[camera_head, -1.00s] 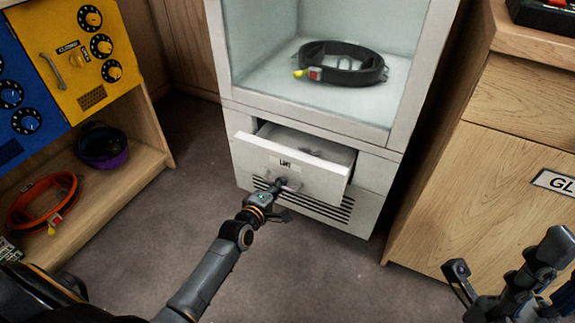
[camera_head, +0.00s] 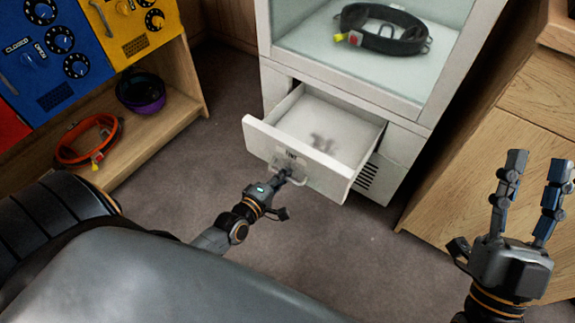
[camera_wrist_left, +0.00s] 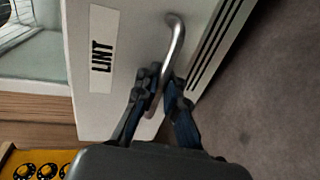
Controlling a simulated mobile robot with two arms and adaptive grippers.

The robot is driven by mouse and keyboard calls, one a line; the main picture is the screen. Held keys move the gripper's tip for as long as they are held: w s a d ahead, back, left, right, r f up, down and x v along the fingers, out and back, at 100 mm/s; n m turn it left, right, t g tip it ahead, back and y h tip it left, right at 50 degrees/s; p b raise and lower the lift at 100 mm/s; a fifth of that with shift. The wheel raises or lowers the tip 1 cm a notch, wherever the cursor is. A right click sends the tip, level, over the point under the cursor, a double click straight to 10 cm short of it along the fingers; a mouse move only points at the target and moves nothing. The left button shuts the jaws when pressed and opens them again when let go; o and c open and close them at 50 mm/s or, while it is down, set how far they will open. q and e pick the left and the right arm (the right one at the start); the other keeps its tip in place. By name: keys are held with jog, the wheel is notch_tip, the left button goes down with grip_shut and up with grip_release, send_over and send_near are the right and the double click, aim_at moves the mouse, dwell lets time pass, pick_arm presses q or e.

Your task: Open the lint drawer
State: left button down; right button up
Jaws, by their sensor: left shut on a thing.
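The white lint drawer (camera_head: 322,138) is pulled well out of the white cabinet in the head view, and a grey patch shows on its floor. Its front carries a LINT label, clear in the left wrist view (camera_wrist_left: 102,55). My left gripper (camera_head: 284,177) is shut on the metal drawer handle (camera_wrist_left: 174,45), with its fingers on either side of the bar in the left wrist view (camera_wrist_left: 160,88). My right gripper (camera_head: 532,165) is open and empty at the right, apart from the drawer, with its fingers pointing up in the picture.
A black belt or harness (camera_head: 385,30) lies in the cabinet's open chamber above the drawer. A wooden shelf (camera_head: 180,118) at left holds an orange belt (camera_head: 72,158) and a purple bowl-like item (camera_head: 140,97). A wooden cabinet (camera_head: 470,180) stands at right. The carpet before the drawer is clear.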

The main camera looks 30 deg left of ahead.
dwell(0.3)
pick_arm(q)
jog(key=c, duration=1.7)
grip_release()
jog(key=shift+s, duration=0.1)
jog(key=v, duration=1.2)
jog(key=shift+a, duration=0.1)
